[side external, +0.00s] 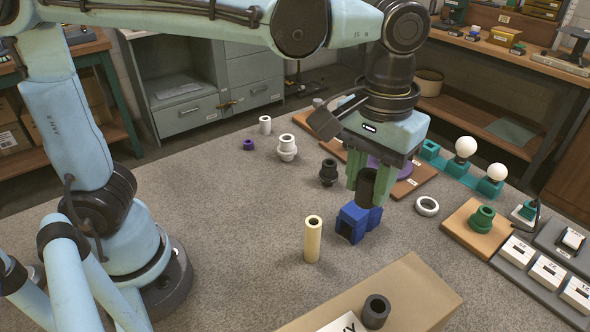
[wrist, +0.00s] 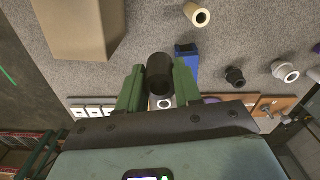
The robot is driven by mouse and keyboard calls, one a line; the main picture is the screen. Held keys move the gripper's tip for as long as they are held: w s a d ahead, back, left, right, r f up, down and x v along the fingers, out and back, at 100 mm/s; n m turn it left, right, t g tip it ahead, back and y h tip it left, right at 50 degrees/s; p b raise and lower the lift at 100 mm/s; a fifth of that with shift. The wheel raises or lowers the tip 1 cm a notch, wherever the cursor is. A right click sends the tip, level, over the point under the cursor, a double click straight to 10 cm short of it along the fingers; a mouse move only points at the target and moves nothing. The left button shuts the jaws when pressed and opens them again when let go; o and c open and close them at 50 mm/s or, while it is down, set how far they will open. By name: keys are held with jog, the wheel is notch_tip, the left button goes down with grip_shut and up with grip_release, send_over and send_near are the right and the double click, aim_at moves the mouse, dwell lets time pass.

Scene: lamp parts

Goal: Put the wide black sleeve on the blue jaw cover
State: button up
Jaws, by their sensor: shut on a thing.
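My gripper (side external: 370,188) points down with its green fingers closed on the sides of a black sleeve (side external: 366,184). In the wrist view the sleeve (wrist: 159,74) sits upright between both fingertips. The blue jaw cover (side external: 352,224) is on the grey table just below the gripper, with an opening in its near face. In the wrist view the cover (wrist: 186,62) shows beside the sleeve, partly hidden by a finger. The sleeve overlaps the cover in the side view; I cannot tell whether they touch.
A cream tube (side external: 313,240) stands close in front of the cover. Another dark hollow cylinder (side external: 376,311) stands on a cardboard box (side external: 425,290). A black stepped part (side external: 328,172) is behind, and a white ring (side external: 427,206) lies to the right. The table's left middle is clear.

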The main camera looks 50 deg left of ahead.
jog(key=shift+s+d+r, duration=0.15)
jog(key=shift+d, duration=0.35)
send_near(360, 216)
jog(key=shift+w+a+f, duration=0.4)
jog(key=shift+w+a, duration=0.05)
jog(key=shift+w, duration=0.15)
jog(key=shift+w+a+f, duration=0.35)
jog(key=shift+w+a, duration=0.1)
jog(key=shift+w, duration=0.15)
jog(key=shift+f, duration=2.1)
jog(key=shift+f, duration=0.1)
jog(key=o, duration=1)
